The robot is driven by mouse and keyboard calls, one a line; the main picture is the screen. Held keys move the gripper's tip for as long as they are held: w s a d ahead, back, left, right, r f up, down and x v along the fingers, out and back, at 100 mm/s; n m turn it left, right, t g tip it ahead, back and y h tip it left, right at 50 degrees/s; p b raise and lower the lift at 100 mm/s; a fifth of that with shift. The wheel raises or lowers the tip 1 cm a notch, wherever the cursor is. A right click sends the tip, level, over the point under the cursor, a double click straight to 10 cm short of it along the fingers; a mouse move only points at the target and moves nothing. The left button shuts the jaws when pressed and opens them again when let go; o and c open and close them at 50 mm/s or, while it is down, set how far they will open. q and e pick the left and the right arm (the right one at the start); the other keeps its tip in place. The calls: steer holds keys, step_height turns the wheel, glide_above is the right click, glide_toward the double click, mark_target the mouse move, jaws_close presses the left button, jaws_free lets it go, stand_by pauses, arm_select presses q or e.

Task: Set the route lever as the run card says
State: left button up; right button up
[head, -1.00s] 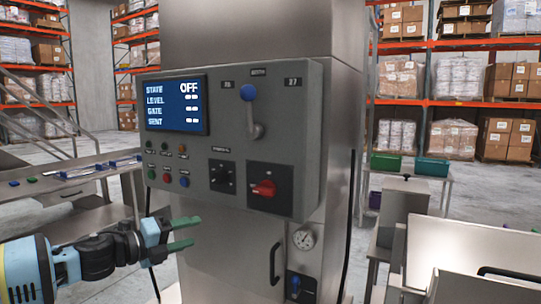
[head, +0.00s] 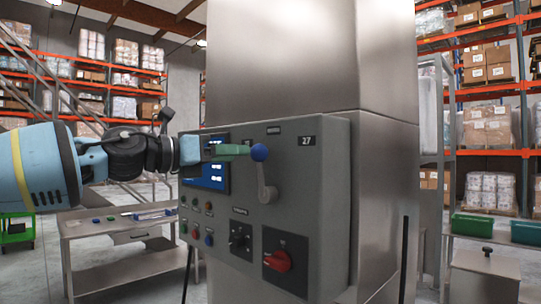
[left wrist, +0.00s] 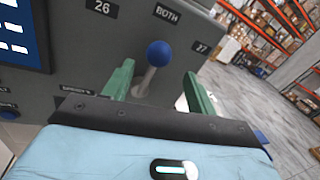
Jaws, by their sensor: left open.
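The route lever is a grey arm with a blue ball knob (head: 259,152) on the front of a grey control box (head: 325,190). It stands upright, towards the "BOTH" label; labels "26" and "27" sit to either side. My left gripper (head: 244,151) has its green fingers at the knob. In the left wrist view, the open fingers (left wrist: 159,68) lie to either side of the lever, with the blue knob (left wrist: 159,53) between and beyond them. I cannot tell whether they touch it. The gripper hides part of the blue screen (head: 213,183). I see no run card. My right gripper is out of view.
Below the lever are a red rotary switch (head: 279,261), a black dial (head: 239,238) and several small buttons. A steel bench (head: 120,232) stands at the left. Green bins (head: 474,226) stand at the right. Pallet racks line the background.

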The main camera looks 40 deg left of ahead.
mark_target(251, 155)
arm_select(q)
steer(key=shift+a, duration=0.15)
steer(key=shift+w+f, duration=0.1)
steer(key=shift+w, duration=0.1)
steer(key=shift+b+x, duration=0.45)
steer(key=shift+x, duration=3.2)
jaws_close()
